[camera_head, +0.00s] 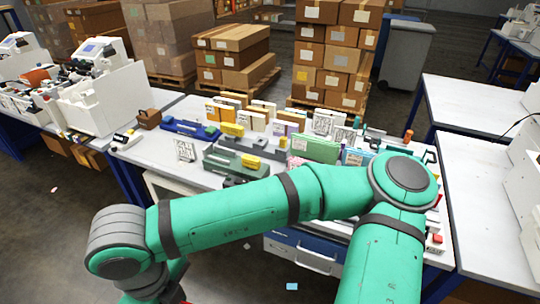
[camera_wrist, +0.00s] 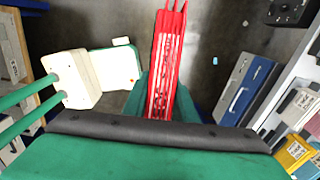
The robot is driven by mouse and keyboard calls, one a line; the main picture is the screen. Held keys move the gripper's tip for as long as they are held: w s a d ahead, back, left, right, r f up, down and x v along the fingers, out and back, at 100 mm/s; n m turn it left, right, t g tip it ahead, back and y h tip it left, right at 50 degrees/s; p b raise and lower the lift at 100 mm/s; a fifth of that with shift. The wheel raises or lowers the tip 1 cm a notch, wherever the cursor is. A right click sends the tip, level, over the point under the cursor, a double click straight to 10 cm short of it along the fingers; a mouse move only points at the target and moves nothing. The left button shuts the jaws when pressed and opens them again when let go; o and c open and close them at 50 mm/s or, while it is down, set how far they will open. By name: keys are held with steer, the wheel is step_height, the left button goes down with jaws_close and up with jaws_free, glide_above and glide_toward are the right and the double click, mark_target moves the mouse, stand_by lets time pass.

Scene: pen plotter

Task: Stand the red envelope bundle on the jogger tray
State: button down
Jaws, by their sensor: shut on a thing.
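The red envelope bundle (camera_wrist: 168,55) is a stack of thin red-edged pieces with pale strips between them. In the wrist view it sticks out from between the green fingers of my gripper (camera_wrist: 160,98), which is shut on it. The bundle is over the bare floor, apart from the table. In the head view my arm hides the gripper and nearly all of the bundle. I cannot tell which thing on the crowded table is the jogger tray.
The white table (camera_head: 160,150) holds a blue holder (camera_head: 190,130), a dark green holder (camera_head: 232,163) and rows of envelopes and boxes. A blue drawer (camera_head: 305,255) sits below its front edge. Stacked cartons (camera_head: 335,45) stand behind. The right table (camera_head: 480,115) is mostly clear.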

steer(key=w+d+f+n, duration=0.3)
steer(key=w+f+n, duration=0.7)
steer(key=w+f, duration=0.55)
steer(key=w+d+f+n, duration=0.5)
steer(key=d+f, duration=0.3)
steer(key=f, duration=0.1)
steer(key=w+d+f+n, duration=0.5)
steer(key=d+f+n, duration=0.1)
steer(key=d+f, duration=0.3)
steer(key=shift+w+f, duration=0.3)
steer(key=shift+f, duration=0.45)
